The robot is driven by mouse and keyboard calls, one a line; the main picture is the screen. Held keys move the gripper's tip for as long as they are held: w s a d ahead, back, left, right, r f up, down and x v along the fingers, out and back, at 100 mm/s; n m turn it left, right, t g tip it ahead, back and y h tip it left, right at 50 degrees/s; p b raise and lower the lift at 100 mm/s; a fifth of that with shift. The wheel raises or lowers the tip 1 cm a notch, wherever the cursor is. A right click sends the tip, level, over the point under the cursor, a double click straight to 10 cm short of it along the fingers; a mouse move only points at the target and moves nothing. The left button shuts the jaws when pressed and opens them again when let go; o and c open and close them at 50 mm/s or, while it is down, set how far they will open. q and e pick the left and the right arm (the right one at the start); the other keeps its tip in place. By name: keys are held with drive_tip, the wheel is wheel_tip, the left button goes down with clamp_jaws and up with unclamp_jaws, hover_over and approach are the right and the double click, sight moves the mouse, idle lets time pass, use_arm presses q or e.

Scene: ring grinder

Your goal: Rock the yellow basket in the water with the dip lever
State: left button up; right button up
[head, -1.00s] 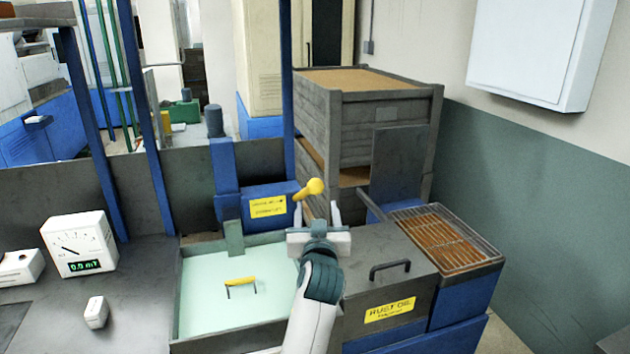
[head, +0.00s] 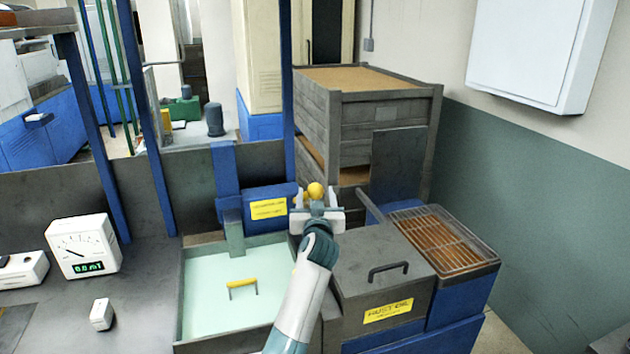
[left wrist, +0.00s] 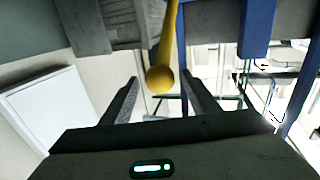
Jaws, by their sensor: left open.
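The dip lever's yellow knob (head: 316,190) stands out from the blue drive box (head: 268,207) behind the tank. My left gripper (head: 318,199) is open at the knob, with one finger on each side. In the left wrist view, the knob (left wrist: 160,79) lies between the two fingertips, with its yellow shaft running up behind it; contact is not visible. The yellow basket handle (head: 242,283) shows above the pale green water (head: 215,305). The rest of the basket is hidden under the surface. A green-grey hanger (head: 233,232) stands at the tank's back edge. My right gripper is not in view.
A wire rack (head: 440,238) is farther right, and stacked wooden crates (head: 365,110) stand behind. A meter (head: 83,247) and small white block (head: 101,314) are at left.

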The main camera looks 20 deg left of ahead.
sight(305, 198)
use_arm(q)
drive_tip(key=p+x, duration=0.1)
drive_tip(key=x, duration=0.3)
drive_tip(key=shift+w+a, duration=0.15)
drive_tip(key=shift+w, duration=0.1)
drive_tip(key=shift+x, duration=1.25)
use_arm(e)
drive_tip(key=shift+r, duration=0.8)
use_arm(q)
drive_tip(key=shift+f, duration=0.1)
